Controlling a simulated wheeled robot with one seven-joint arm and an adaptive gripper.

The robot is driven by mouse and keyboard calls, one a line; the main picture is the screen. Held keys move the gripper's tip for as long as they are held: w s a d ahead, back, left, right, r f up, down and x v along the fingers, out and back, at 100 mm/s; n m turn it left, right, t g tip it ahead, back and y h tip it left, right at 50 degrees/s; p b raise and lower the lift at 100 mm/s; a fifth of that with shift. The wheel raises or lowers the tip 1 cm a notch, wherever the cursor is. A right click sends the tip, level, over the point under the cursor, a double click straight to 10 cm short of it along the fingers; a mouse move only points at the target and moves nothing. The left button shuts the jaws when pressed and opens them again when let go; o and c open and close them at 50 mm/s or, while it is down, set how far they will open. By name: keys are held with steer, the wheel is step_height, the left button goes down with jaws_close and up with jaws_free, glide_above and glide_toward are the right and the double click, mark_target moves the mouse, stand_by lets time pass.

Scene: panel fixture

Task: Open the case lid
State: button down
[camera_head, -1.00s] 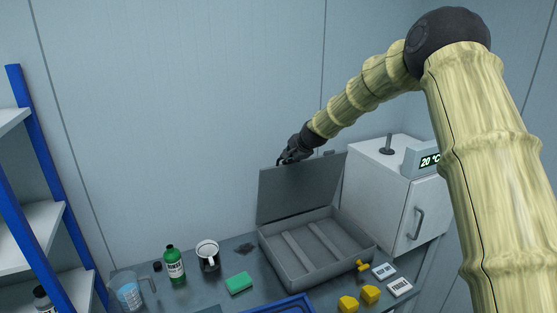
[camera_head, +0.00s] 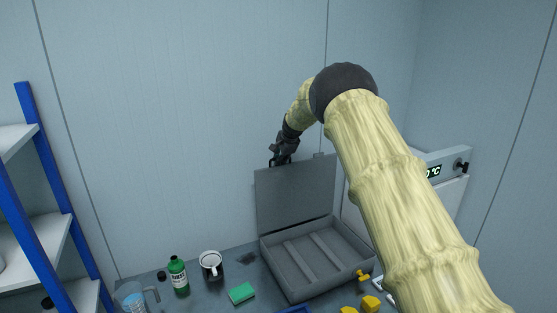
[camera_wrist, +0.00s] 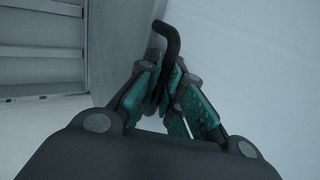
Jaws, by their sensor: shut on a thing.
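The grey case (camera_head: 318,262) stands on the bench with its inside showing, two raised bars running across its floor. Its lid (camera_head: 296,198) stands up at the back, roughly upright. My gripper (camera_head: 280,157) is at the top left edge of the lid. In the wrist view my gripper (camera_wrist: 167,100) has its teal-padded fingers closed around a dark bent handle (camera_wrist: 168,42) by the lid's edge. Part of the handle is hidden between the fingers. The case interior (camera_wrist: 42,50) shows at the left of the wrist view.
On the bench are a green bottle (camera_head: 178,276), a white and black mug (camera_head: 211,265), a green sponge (camera_head: 242,293), a measuring jug (camera_head: 134,299) and yellow pieces (camera_head: 370,304). A blue-framed shelf (camera_head: 42,180) stands left. A white cabinet (camera_head: 452,200) is right, partly behind my arm.

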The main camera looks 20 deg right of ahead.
stand_by(0.4)
steer(key=c, duration=1.5)
jaws_free()
steer(key=shift+c, duration=0.2)
steer(key=shift+f, duration=0.15)
steer(key=v, duration=1.2)
steer(key=shift+w+a, duration=0.1)
